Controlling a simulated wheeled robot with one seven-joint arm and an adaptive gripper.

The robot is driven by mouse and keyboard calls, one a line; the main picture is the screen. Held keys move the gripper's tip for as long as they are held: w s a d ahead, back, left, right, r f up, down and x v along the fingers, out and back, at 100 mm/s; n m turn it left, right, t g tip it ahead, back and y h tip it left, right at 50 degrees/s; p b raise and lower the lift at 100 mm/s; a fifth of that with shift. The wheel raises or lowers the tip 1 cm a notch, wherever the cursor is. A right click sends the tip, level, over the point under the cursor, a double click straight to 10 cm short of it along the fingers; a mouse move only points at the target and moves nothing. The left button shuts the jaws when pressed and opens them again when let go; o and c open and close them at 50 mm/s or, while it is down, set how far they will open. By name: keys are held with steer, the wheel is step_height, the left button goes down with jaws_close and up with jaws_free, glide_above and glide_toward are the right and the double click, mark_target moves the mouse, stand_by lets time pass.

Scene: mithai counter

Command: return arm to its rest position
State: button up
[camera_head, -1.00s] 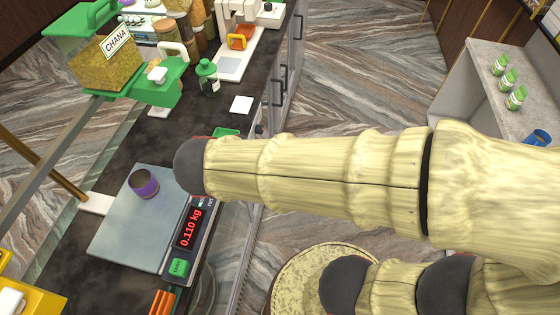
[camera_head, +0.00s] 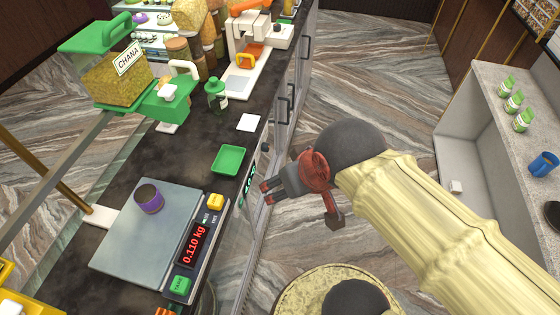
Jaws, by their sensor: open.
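My arm (camera_head: 440,225), in pale ribbed covering with dark joints, reaches in from the right edge. My gripper (camera_head: 268,192) is open and empty, with its dark fingers pointing left. It is over the floor side of the counter edge, to the right of the scale's display. A purple cup (camera_head: 149,199) with a dark inside stands on the grey plate of the scale (camera_head: 140,252). The scale's red display reads 0.110 kg. My gripper is well apart from the cup.
A green tray (camera_head: 229,160) lies on the dark counter (camera_head: 190,155) near my gripper. A green bottle (camera_head: 216,97), a white square (camera_head: 248,122) and the CHANA dispenser (camera_head: 115,78) stand farther back. A shelf unit (camera_head: 480,115) with green-topped containers is at right. Marble floor lies between.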

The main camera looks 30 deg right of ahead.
step_height(320, 180, down, 23)
steer(key=b, duration=2.2)
steer(key=shift+b, duration=0.4)
